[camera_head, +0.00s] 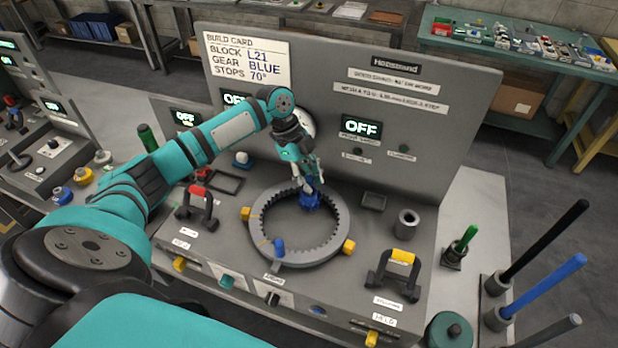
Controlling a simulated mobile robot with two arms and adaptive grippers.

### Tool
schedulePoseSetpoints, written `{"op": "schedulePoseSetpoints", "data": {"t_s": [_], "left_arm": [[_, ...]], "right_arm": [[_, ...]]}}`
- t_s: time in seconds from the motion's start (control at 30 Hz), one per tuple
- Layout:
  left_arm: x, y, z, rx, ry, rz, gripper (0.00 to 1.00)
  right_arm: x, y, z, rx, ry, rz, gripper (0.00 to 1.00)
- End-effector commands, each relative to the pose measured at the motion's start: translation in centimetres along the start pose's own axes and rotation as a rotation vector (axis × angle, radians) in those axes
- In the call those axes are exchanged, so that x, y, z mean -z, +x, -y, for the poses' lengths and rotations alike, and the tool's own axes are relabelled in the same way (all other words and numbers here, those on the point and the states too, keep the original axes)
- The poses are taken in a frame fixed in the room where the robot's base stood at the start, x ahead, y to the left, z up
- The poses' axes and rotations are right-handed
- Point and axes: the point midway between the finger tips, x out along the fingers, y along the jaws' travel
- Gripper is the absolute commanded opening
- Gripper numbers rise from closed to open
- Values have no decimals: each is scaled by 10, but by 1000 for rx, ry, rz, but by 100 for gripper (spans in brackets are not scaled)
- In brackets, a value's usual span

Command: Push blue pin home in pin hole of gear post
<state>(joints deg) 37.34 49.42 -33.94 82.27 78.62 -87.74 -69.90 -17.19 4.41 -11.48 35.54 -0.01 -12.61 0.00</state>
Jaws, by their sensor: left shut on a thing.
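My left gripper (309,179) reaches down over the far inside edge of the grey toothed ring (257,238). It is shut, with its fingertips just above a small blue gear (311,203) inside the ring. The fingers cover what they hold; it appears to be the blue pin, but its shape and the gear post's hole are hidden. I cannot tell how deep the pin sits. My right gripper is not in view.
Yellow blocks (348,247) and a blue peg (279,245) stand around the ring. A red-topped handle (197,191) is left, a yellow-topped handle (403,257) right. A grey panel (440,130) stands behind. Tall rods, one blue (545,285), rise at right.

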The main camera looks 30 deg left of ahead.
Motion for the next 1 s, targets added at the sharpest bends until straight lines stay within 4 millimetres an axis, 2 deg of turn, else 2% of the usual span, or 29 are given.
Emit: {"op": "schedulePoseSetpoints", "data": {"t_s": [0.27,0.87,0.9,1.0], "left_arm": [[0,1,0,0,0,0,0],[-8,18,0,-1,0,1,0],[-7,17,0,-1,0,1,26],[-7,18,-1,-2,0,1,40]], "right_arm": [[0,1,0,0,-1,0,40],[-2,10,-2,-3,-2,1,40],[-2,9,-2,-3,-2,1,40],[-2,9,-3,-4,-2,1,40]]}}
